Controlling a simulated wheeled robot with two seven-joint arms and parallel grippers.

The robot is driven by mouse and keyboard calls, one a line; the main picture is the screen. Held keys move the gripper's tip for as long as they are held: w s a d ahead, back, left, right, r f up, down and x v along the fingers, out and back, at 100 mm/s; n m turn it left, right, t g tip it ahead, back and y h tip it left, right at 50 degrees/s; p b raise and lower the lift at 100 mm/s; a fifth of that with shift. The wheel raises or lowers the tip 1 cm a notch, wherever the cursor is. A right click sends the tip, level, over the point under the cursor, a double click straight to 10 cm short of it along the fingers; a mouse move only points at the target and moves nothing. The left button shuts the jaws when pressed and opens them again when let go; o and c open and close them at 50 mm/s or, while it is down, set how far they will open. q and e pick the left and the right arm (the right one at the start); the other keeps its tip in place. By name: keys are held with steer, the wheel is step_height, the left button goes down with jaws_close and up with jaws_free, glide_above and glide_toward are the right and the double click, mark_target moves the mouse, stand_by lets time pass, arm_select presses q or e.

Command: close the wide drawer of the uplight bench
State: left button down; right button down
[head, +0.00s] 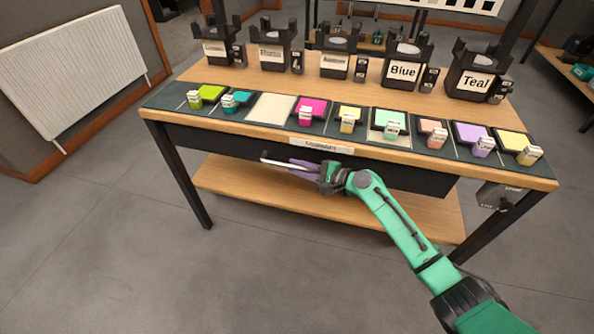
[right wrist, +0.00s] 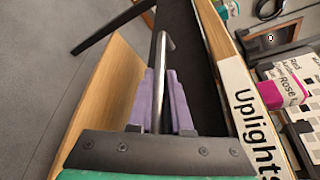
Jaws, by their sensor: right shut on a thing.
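The uplight bench (head: 520,178) has a wooden top on dark legs, with an "Uplights" label (right wrist: 255,115) on its front edge. The wide dark drawer front (head: 405,176) lies below that edge in the head view. How far the drawer stands out is hard to tell. A bright metal bar handle (head: 277,161) runs along its front. My right gripper (head: 305,166) is shut on the handle, with its purple fingers on either side of the bar (right wrist: 158,85) in the right wrist view. My left gripper is not in view.
Several coloured gel tiles with small tags, such as a pink one (head: 313,106), lie along the front of the bench top. Labelled holders, including Blue (head: 404,72) and Teal (head: 478,82), stand behind them. A lower wooden shelf (head: 235,178) spans the legs. The floor (head: 130,240) in front is clear.

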steer(key=c, duration=0.8)
jaws_free()
steer(key=shift+w+d, duration=0.2)
steer(key=shift+c, duration=0.2)
steer(key=shift+r, duration=0.1)
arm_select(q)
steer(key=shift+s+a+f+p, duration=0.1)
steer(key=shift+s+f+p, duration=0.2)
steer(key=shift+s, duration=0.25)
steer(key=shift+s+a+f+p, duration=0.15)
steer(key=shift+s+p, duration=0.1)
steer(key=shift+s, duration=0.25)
arm_select(e)
steer(key=v, duration=1.4)
steer(key=shift+s+d, duration=0.2)
steer(key=shift+s, duration=0.05)
